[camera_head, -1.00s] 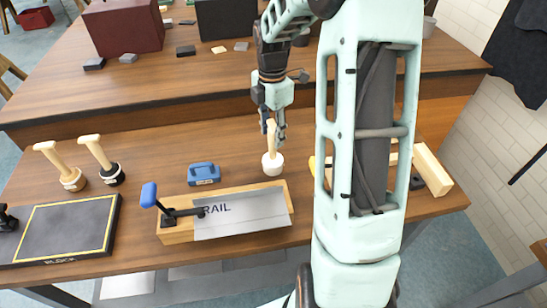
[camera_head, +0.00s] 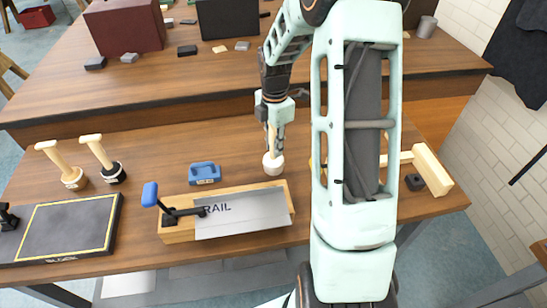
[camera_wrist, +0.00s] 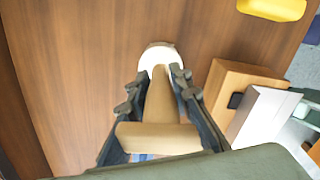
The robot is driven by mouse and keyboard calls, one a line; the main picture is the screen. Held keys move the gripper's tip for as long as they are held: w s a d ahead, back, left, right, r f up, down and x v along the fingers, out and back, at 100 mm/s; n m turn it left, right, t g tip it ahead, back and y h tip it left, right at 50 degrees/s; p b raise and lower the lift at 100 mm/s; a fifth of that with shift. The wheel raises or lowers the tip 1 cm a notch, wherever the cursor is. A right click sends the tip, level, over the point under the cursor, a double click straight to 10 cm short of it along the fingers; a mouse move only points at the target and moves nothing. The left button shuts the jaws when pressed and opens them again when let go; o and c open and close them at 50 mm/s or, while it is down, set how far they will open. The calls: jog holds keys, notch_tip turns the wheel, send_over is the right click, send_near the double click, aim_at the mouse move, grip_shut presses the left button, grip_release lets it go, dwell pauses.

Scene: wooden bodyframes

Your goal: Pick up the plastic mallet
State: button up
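The plastic mallet (camera_head: 273,164) stands upright on the table, its white head down and its tan handle with a crossbar up. My gripper (camera_head: 273,146) points down over it, with one finger on each side of the handle. In the wrist view the mallet's white head (camera_wrist: 160,56) lies just beyond the fingertips (camera_wrist: 159,82), and the crossbar is near the palm. The fingers look spread, with gaps beside the handle; I see no clear closing on it. The upper handle is largely hidden by my gripper in the head view.
A wooden block marked RAIL (camera_head: 178,233) with a blue-handled clamp stands in front. A blue tool (camera_head: 204,173) lies to the left. Two similar mallets (camera_head: 72,178) (camera_head: 113,173) stand farther left. A wooden mallet (camera_head: 432,170) lies right. A raised shelf (camera_head: 150,88) is behind.

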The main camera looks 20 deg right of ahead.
grip_shut()
